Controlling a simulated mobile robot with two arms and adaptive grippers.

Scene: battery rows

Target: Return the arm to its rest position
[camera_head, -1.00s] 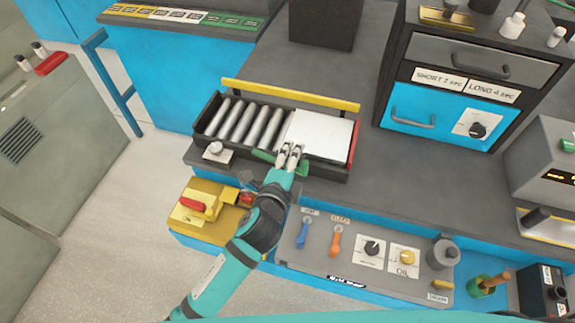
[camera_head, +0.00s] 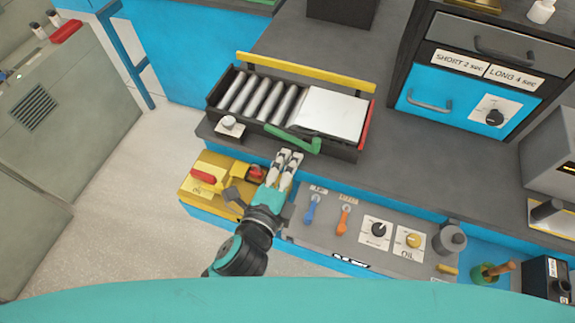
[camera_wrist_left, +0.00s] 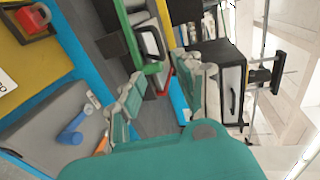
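My left gripper (camera_head: 289,156) is in the head view, just in front of the battery tray (camera_head: 212,101), with its fingers pointing towards the tray. Its two fingers stand apart with nothing between them in the left wrist view (camera_wrist_left: 163,95). The tray holds several silver cylinders (camera_head: 262,100) in a row and a white plate (camera_head: 328,112). The tray's green handle (camera_head: 295,138) shows just beyond my fingertips, apparently apart from them. My left arm is bent close to my body at the bottom. My right gripper is not in view.
Below the tray are a yellow box with a red switch (camera_head: 203,176) and a grey panel with a blue lever (camera_head: 310,209), an orange lever (camera_head: 343,219) and knobs. A drawer cabinet (camera_head: 462,99) stands at the right. Open floor (camera_head: 130,220) lies to the left.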

